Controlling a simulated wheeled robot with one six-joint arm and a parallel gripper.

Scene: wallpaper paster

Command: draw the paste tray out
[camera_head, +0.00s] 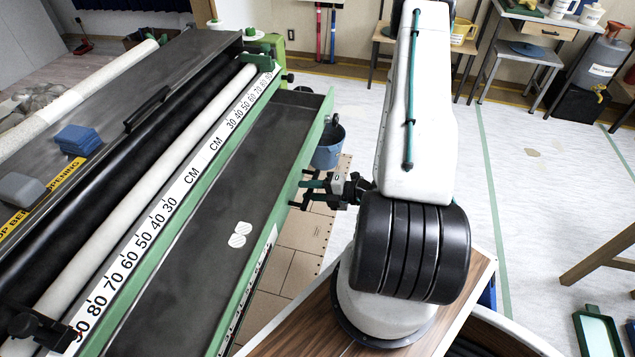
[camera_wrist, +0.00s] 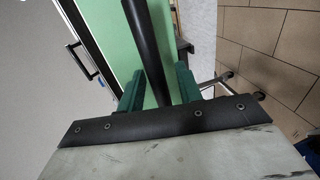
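The paste tray (camera_head: 235,205) is a long dark trough with green rims along the right side of the pasting machine. My gripper (camera_head: 298,194) is at the tray's outer green side, reaching it from the right. In the wrist view, the two green fingers (camera_wrist: 159,90) stand apart on either side of a black bar (camera_wrist: 155,45), which runs in front of a green panel (camera_wrist: 110,35). A gap shows between the bar and the fingers, so the gripper looks open around it. Whether the fingertips touch the bar or panel is hard to tell.
A blue bucket (camera_head: 329,148) stands beyond my gripper, close to the tray's far end. Brown floor covering (camera_head: 300,240) lies below the gripper. Benches (camera_head: 535,50) stand at the back right.

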